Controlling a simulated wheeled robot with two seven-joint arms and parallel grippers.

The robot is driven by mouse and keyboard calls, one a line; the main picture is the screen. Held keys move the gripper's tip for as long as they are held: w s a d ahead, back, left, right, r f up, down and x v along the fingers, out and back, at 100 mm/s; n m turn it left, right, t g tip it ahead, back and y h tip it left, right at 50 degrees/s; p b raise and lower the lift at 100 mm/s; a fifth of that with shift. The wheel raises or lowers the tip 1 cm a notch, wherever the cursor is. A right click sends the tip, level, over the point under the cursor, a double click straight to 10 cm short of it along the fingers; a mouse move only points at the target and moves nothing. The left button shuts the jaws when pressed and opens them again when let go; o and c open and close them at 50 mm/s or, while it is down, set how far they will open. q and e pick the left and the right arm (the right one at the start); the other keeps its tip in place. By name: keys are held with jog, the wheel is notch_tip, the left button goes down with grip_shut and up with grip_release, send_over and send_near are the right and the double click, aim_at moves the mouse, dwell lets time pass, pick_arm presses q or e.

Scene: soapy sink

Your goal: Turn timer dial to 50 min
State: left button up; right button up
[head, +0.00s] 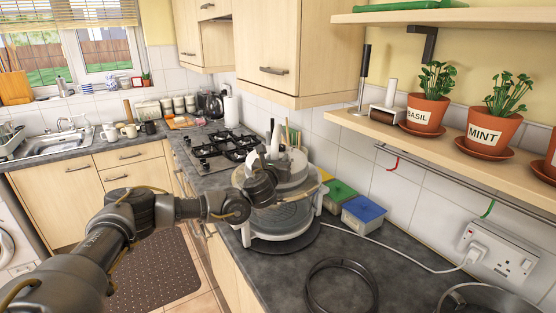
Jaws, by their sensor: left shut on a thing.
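The countertop oven (283,219) has a clear glass bowl, a white stand and a pale round lid (293,172). It stands on a dark round mat on the grey worktop. My left gripper (262,184) reaches in from the left and is at the near left side of the lid. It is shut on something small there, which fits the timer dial. The gripper covers the dial, so its marks and pointer cannot be read. My right gripper is not in view.
A white cable (400,257) runs from the oven to a wall socket (496,250). Blue (363,212), green and yellow lidded tubs stand behind it. A black ring (340,287) lies in front. A shelf (455,150) with potted herbs overhangs at right; the hob (215,148) is beyond.

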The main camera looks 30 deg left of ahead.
pick_arm(q)
jog(key=shift+a+m+h, duration=0.15)
jog(key=shift+m+h, duration=0.35)
jog(key=shift+h, duration=0.3)
jog(key=shift+r, duration=0.1)
jog(key=o, duration=1)
jog(key=shift+c, duration=0.2)
jog(key=shift+s, duration=0.1)
jog(key=shift+s, duration=0.2)
jog(key=s+b, duration=0.2)
jog(key=s, duration=0.1)
jog(key=s+d+b, duration=0.1)
jog(key=s+b, duration=0.1)
jog(key=s, duration=0.1)
jog(key=s+b, duration=0.2)
jog(key=s, duration=0.1)
jog(key=shift+s+d+f, duration=0.1)
jog(key=shift+d+f, duration=0.1)
jog(key=shift+d, duration=0.05)
jog(key=shift+s+r, duration=0.15)
jog(key=shift+s, duration=0.4)
